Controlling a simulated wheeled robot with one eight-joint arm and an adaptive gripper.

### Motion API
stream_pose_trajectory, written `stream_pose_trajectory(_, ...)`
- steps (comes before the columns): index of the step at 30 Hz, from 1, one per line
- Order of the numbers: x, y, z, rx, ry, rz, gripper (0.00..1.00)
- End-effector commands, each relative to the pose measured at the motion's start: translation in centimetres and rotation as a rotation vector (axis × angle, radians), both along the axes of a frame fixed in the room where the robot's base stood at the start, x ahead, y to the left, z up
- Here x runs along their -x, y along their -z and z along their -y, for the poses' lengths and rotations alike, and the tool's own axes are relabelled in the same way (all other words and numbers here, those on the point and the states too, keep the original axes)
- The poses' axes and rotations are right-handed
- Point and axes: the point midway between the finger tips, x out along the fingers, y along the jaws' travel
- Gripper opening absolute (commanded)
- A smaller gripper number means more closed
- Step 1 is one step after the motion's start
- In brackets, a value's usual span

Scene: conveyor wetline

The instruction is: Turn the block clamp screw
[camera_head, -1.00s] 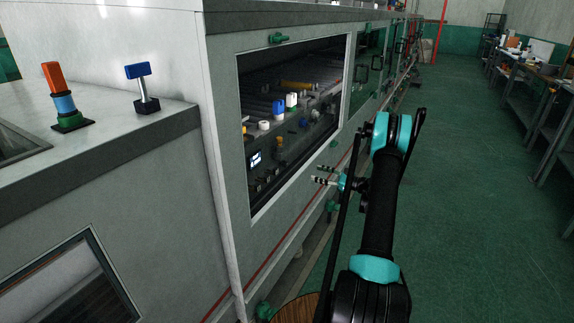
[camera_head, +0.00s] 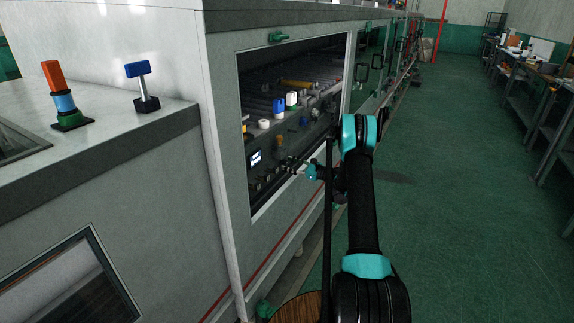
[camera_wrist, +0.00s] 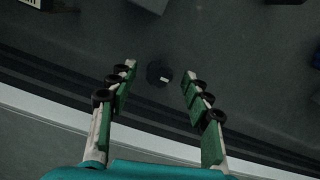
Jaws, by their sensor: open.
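My gripper (camera_head: 296,167) is at the lower edge of the machine's window opening, its fingers pointing left into it. In the wrist view my gripper (camera_wrist: 159,76) is open, with green-padded fingers wide apart. A dark round knob (camera_wrist: 160,73) with a small white mark lies between the fingertips in that picture, with a gap on both sides. It looks like the clamp screw, but I cannot tell for sure. I cannot tell how far the fingertips are above it. Nothing is held.
The window frame (camera_head: 220,140) bounds the opening. Inside are a blue block (camera_head: 279,108), a white block (camera_head: 292,99), a white round knob (camera_head: 264,124) and a small lit display (camera_head: 255,158). Orange and blue items stand on the counter at left. The green floor at right is clear.

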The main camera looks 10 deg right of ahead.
Motion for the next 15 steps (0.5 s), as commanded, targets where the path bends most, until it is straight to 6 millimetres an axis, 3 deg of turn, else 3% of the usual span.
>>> stream_pose_trajectory(6, -0.95, 0.02, -1.31, 0.000, 0.000, 0.000, 0.49)
stream_pose_trajectory(15, -1.05, 0.01, -1.45, 0.000, 0.000, 0.000, 0.49)
